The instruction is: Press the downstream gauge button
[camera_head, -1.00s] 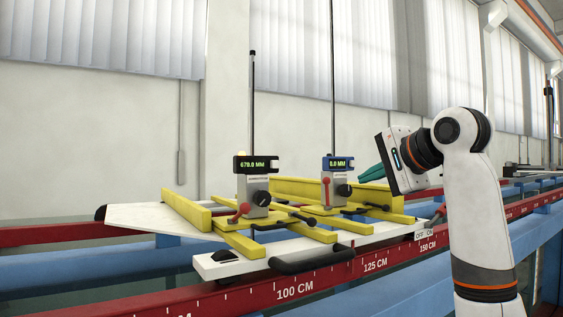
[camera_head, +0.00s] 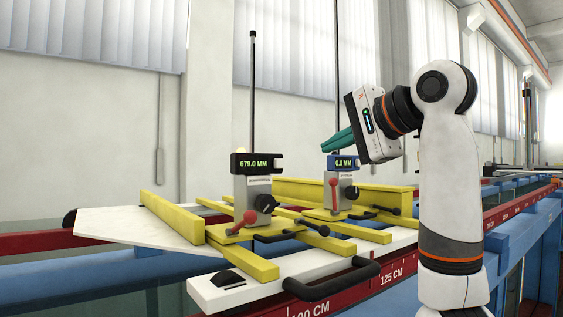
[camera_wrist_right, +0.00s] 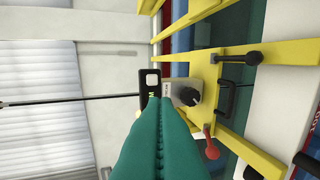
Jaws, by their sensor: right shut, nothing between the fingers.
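Two gauges stand on a yellow-railed carriage. The left gauge (camera_head: 256,190) has a black display reading 679.0 MM, and the right gauge (camera_head: 342,188) has a blue display reading 0.0 MM. Each has a pale button at its display's right end: the left button (camera_head: 277,163) and the right button (camera_head: 356,161). Their nameplates are too small to read surely. My right gripper (camera_head: 324,150) is shut and empty, its teal fingers pointing left, near the right display's upper left in the picture. In the wrist view, a black display with a white button (camera_wrist_right: 153,77) lies beyond the fingertips (camera_wrist_right: 163,103), partly hidden by them.
Tall thin rods rise from both gauges. Red levers (camera_head: 250,217), black knobs and yellow rails (camera_head: 180,217) surround them. A black handle (camera_head: 330,280) curves at the carriage front. A marked red rail (camera_head: 415,267) runs below. Space above the carriage is mostly open.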

